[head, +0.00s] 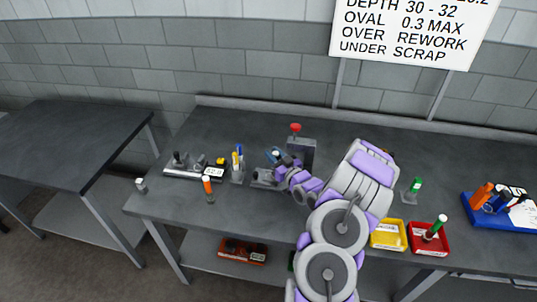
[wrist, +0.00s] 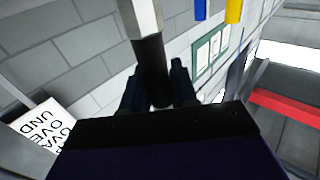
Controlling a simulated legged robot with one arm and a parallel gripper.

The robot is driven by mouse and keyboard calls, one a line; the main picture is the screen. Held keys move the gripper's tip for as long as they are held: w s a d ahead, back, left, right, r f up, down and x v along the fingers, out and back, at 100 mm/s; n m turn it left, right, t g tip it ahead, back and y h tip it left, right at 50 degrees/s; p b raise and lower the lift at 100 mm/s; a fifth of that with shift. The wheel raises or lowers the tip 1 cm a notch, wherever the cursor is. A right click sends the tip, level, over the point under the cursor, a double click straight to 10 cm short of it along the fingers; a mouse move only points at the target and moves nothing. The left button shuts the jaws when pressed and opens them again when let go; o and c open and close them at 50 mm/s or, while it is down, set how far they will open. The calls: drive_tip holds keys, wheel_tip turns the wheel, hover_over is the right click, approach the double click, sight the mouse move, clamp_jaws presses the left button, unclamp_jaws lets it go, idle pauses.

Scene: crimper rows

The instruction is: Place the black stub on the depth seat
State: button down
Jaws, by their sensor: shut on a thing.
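My gripper (wrist: 155,88) is shut on the black stub (wrist: 150,62), a dark cylinder with a pale grey faceted end pointing away from the fingers. In the head view my gripper (head: 279,160) is over the bench, beside a grey upright block (head: 301,150) with a red knob. A low grey fixture (head: 262,178) lies just below and left of my gripper. I cannot tell for certain which part is the depth seat. The stub is too small and covered to make out clearly in the head view.
A gauge with a display (head: 213,173), a pen cup (head: 237,174) and an orange-topped piece (head: 208,187) stand left on the bench (head: 250,122). Yellow bin (head: 388,241), red bin (head: 428,250), green-topped piece (head: 415,187) and blue tray (head: 490,222) are right. The bench's back left is clear.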

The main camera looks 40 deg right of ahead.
drive_tip(key=w, duration=0.1)
drive_tip(key=w+f, duration=0.1)
drive_tip(key=w, duration=0.1)
drive_tip(key=shift+w+a+f+b, duration=0.1)
drive_tip(key=shift+a+f+b, duration=0.05)
drive_tip(key=shift+a+b, duration=0.15)
drive_tip(key=c, duration=1.3)
unclamp_jaws()
drive_tip(key=shift+d+f, duration=0.1)
drive_tip(key=shift+d, duration=0.15)
drive_tip(key=shift+o, duration=1.3)
drive_tip(key=shift+d+f, duration=0.1)
drive_tip(key=shift+d, duration=0.2)
drive_tip(key=shift+o, duration=0.8)
drive_tip(key=shift+a+r, duration=0.2)
drive_tip(key=shift+a, duration=0.3)
drive_tip(key=s+p, duration=0.1)
drive_tip(key=s, duration=1.1)
drive_tip(key=shift+a+f, duration=0.25)
drive_tip(key=shift+f, duration=0.1)
